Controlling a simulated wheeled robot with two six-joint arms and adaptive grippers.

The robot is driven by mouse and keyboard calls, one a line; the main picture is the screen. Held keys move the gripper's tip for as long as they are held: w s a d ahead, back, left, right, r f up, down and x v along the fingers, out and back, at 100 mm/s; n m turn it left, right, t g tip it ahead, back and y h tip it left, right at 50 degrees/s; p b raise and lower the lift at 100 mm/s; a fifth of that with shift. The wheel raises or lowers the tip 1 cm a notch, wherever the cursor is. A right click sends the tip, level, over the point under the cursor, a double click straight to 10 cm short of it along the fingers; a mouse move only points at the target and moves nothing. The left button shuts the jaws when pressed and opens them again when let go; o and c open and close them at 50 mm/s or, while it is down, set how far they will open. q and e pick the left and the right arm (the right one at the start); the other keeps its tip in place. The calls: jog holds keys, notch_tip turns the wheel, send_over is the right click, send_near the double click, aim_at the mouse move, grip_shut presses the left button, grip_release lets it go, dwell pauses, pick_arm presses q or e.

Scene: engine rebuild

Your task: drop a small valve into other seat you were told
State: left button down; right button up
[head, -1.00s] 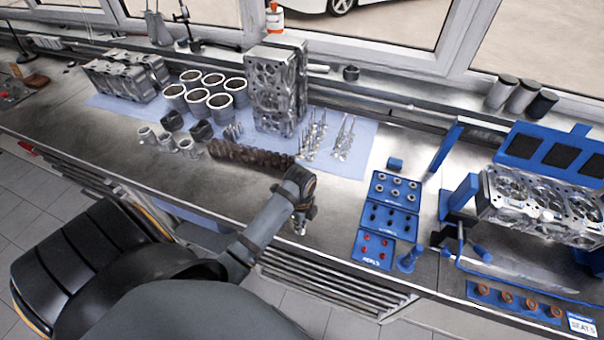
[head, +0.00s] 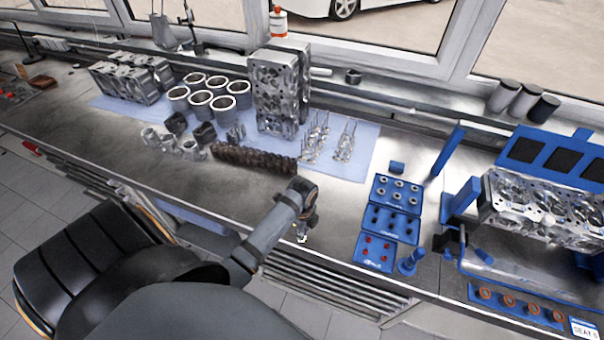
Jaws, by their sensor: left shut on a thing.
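My left gripper (head: 305,230) hangs near the bench's front edge, left of the blue parts trays. It is shut on a small bright metallic thing, likely a small valve (head: 302,238), of which only a little shows below the fingers. The cylinder head (head: 520,212) lies in a blue fixture at the right, well away from this gripper. Its round seats face up, but their detail is too small to tell. Other valves (head: 346,140) stand in rows on the pale blue mat (head: 368,150). My right gripper is not in view.
Blue trays (head: 372,220) with small parts lie between my left gripper and the fixture. A blue post (head: 447,150) and a blue strip with brown rings (head: 478,297) flank the head. An upright cylinder head (head: 280,95) and a dark camshaft-like part (head: 255,160) stand farther left.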

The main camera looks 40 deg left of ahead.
pick_arm(q)
jog(key=shift+f, duration=0.6)
jog(key=c, duration=1.4)
grip_release()
jog(key=shift+c, duration=0.2)
jog(key=shift+r, duration=0.2)
notch_tip(320, 180, up, 12)
jog(key=shift+f, duration=0.2)
